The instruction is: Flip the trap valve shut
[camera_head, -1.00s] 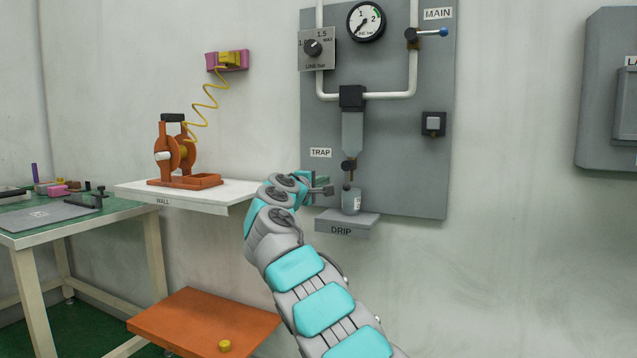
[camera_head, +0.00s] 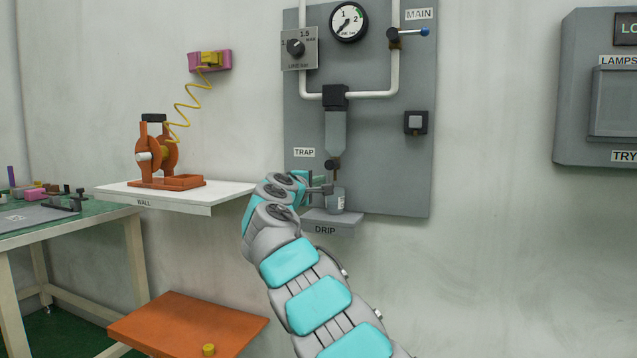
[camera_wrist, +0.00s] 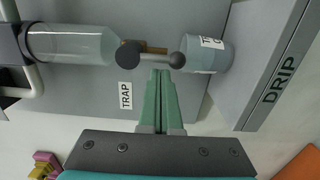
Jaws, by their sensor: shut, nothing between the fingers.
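The trap valve (camera_head: 332,164) is a small dark fitting under the grey trap bowl (camera_head: 336,130) on the wall panel. In the wrist view the valve shows as a dark round body (camera_wrist: 130,54), with a pale lever ending in a dark ball knob (camera_wrist: 177,60) that points toward the bottle. A brass piece shows behind the lever. My gripper (camera_wrist: 160,74) is shut and empty, its green fingertips at the lever between body and knob; I cannot tell whether they touch. In the head view my gripper (camera_head: 328,188) partly covers the lever area.
A labelled bottle (camera_head: 337,203) stands on the DRIP shelf (camera_head: 328,223), close below the valve. The WALL shelf (camera_head: 222,197) with an orange device (camera_head: 157,158) is at left. The MAIN valve (camera_head: 408,33) and pipes are above.

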